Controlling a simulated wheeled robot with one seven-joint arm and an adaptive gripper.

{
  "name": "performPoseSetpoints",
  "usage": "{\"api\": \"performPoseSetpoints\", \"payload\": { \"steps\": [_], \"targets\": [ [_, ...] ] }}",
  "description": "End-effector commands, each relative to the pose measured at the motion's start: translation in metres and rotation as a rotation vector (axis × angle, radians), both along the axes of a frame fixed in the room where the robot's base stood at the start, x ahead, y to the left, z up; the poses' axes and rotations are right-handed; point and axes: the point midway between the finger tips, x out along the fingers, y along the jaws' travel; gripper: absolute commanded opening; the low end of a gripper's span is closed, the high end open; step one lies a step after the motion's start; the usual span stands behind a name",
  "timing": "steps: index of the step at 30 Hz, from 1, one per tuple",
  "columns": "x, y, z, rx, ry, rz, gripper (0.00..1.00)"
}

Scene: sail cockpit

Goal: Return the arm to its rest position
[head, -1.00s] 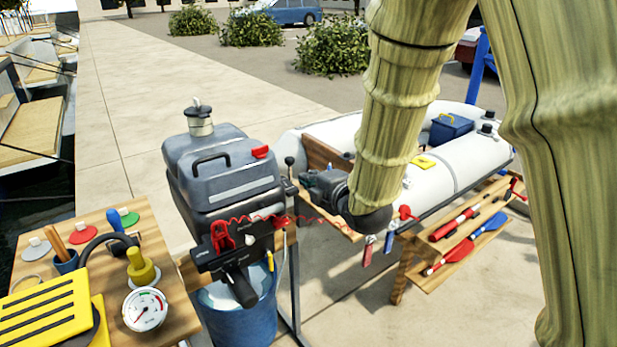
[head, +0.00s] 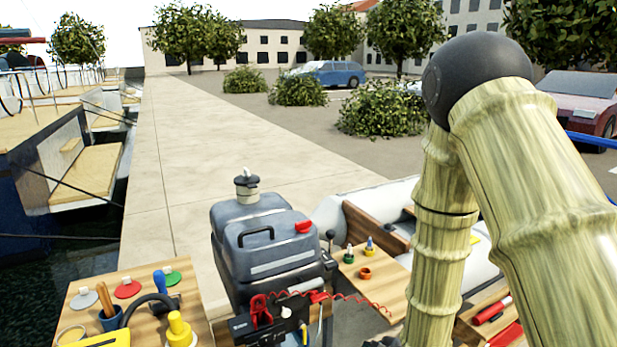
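My arm, in pale bamboo-like casing with a dark round elbow joint, fills the right side of the head view. It folds at the elbow, and its forearm runs down to the bottom edge. Only a dark sliver, seemingly of my gripper (head: 383,342), shows at the bottom edge left of the forearm. Its fingers are cut off by the frame, so I cannot tell whether it is open or holds anything.
A wooden table (head: 75,300) with small parts is at lower left. A pale inflatable boat (head: 335,212) and a small wooden board (head: 385,285) lie behind and beside my forearm. Open pavement (head: 180,150) stretches beyond.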

Motion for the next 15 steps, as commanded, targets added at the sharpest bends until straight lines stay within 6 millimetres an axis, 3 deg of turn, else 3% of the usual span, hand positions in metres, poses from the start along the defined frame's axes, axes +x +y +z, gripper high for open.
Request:
{"api": "performPoseSetpoints", "payload": {
  "steps": [6, 15],
  "targets": [
    [-0.069, -0.019, -0.065, 0.133, 0.237, -0.222, 0.00],
    [-0.181, -0.042, -0.134, 0.258, 0.529, -0.573, 0.00]
  ]
}}
